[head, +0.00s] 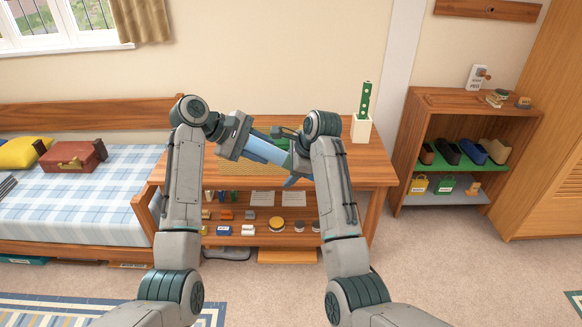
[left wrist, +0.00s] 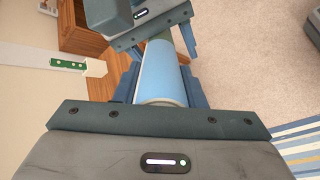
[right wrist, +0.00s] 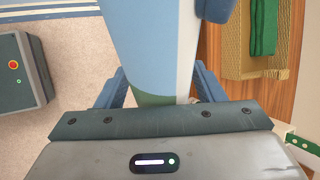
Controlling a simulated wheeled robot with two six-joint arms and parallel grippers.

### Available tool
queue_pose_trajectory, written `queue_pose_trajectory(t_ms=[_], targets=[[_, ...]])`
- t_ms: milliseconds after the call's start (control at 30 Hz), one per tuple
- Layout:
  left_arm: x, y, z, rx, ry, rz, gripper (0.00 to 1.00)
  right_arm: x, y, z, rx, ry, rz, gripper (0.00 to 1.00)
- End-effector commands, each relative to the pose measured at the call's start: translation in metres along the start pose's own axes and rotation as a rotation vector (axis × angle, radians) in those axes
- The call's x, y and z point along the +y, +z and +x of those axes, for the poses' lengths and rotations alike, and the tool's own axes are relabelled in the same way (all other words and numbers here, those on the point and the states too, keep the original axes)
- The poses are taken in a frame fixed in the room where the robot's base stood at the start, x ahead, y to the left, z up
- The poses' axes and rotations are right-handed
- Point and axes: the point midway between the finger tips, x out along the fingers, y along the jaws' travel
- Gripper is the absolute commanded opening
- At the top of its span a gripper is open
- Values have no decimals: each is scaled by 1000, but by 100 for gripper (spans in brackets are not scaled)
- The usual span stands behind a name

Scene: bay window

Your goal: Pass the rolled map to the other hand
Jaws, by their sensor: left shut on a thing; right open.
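The rolled map (head: 263,149) is a blue tube with pale and green bands, held above the desk. My left gripper (head: 247,147) is shut on it near its left end; the tube also runs between the left fingers in the left wrist view (left wrist: 162,78). My right gripper (head: 288,160) is open at the map's other end. In the right wrist view the map's green end (right wrist: 155,99) lies between the right fingers, with a gap beside at least one of them. The far finger contact is partly hidden in the head view.
The wooden desk (head: 350,172) stands below both grippers, with small items on its lower shelf. A white holder (head: 360,129) with a green strip stands at its right rear. A bed (head: 100,205) is on the left and a low bookcase (head: 408,165) on the right.

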Motion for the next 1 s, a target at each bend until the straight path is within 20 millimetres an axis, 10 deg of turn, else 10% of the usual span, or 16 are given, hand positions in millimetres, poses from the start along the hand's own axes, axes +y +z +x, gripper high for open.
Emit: queue_pose_trajectory(t_ms=[300,333,467,1000], targets=[[0,0,0,1,1,0,14,0,0,0,0,1,0,12],[0,0,0,1,1,0,39,0,0,-1,-1,0,0,12],[0,0,0,1,1,0,62,0,0,-1,-1,0,0,12],[1,-1,-34,4,2,2,62,0,0,-1,0,-1,0,12]])
